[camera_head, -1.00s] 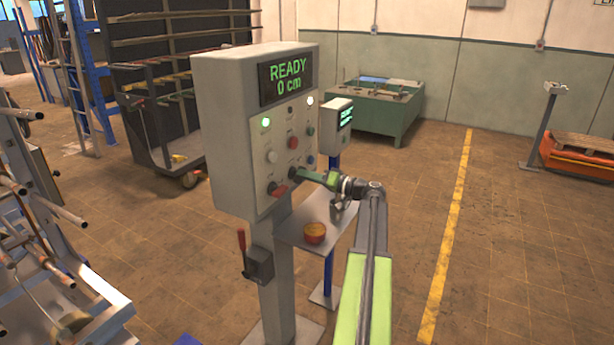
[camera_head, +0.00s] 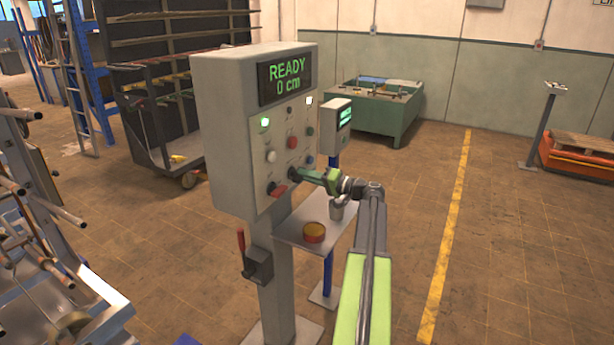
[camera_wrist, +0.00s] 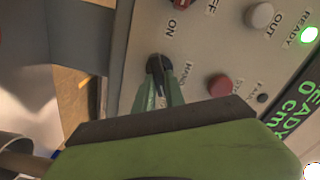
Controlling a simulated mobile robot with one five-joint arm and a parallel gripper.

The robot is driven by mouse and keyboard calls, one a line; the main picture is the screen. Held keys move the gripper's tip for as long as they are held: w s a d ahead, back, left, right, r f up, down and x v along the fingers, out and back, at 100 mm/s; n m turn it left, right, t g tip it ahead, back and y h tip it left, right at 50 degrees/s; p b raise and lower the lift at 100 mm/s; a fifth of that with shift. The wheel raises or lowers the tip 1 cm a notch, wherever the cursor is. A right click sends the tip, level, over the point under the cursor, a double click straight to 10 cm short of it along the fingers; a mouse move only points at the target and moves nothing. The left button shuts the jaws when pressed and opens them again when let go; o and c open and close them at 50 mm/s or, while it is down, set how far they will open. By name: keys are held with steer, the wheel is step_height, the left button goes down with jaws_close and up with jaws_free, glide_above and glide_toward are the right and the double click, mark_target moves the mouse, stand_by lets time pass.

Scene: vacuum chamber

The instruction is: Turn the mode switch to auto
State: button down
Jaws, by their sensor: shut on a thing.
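The control box (camera_head: 222,130) stands on a post, with a display reading READY 0 cm. The mode switch, a small black knob (camera_wrist: 156,63), is low on its front panel, with the label HAND beside it in the wrist view. My gripper (camera_wrist: 166,84) has its green fingers closed on this knob. In the head view my gripper (camera_head: 297,175) reaches the panel from the right. The fingers hide part of the knob, and I cannot read an AUTO label or tell exactly where the knob points.
A red rotary switch (camera_head: 277,190) marked ON and OFF sits close beside the knob. A shelf (camera_head: 290,230) with a red-yellow button (camera_head: 314,232) juts out below. A red-handled lever box (camera_head: 259,265) is on the post. Open floor lies to the right.

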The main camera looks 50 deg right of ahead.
steer(key=c, duration=1.4)
jaws_free()
steer(key=v, duration=1.7)
steer(key=shift+s, duration=0.25)
steer(key=shift+f, duration=0.1)
